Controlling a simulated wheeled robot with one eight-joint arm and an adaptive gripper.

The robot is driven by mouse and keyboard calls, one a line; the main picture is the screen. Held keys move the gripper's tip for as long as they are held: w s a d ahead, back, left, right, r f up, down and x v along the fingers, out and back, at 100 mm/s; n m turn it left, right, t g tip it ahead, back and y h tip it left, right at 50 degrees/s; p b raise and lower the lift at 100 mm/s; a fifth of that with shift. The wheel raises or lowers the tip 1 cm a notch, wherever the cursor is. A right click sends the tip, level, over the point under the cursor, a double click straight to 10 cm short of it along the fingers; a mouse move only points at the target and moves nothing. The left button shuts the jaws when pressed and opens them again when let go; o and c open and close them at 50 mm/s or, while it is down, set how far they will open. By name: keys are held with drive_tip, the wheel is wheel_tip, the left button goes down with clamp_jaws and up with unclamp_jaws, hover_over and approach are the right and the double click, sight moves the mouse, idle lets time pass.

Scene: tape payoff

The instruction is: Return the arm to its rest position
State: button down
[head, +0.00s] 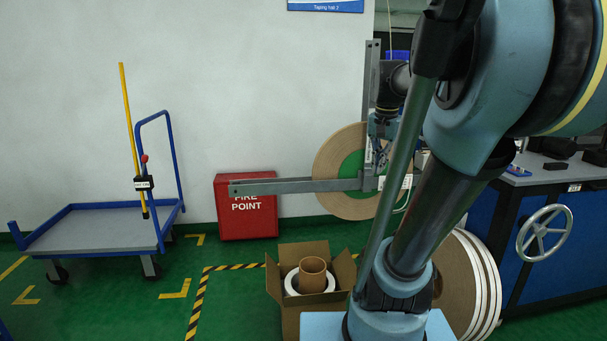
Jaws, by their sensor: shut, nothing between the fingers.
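My gripper (381,157) is small in the head view, right of centre, hanging fingers down from my dark wrist. It appears in front of the right part of a large tan tape roll (328,168) with a green centre. The fingers look close together and hold nothing that I can see. My large blue and grey arm links fill the right foreground and hide part of the area beside the gripper. A grey vertical post (371,70) and a long horizontal bar (290,186) stand by the roll. I cannot tell whether the gripper touches them.
An open cardboard box (289,255) holds a white roll and a brown tube core (312,275). Large tan discs (462,275) stand behind my arm. A blue workbench (560,225) with a handwheel (545,233) is right. A red fire box (246,222) and cart (95,232) are left.

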drive_tip(key=s+a+f+n, duration=0.2)
drive_tip(key=s+f+n, duration=0.1)
drive_tip(key=s+f, duration=0.4)
drive_tip(key=s+a+f+n, duration=0.1)
drive_tip(key=s+f+n, duration=0.3)
drive_tip(key=s+f, duration=0.4)
wheel_tip(320, 180, down, 5)
drive_tip(key=shift+a, duration=0.4)
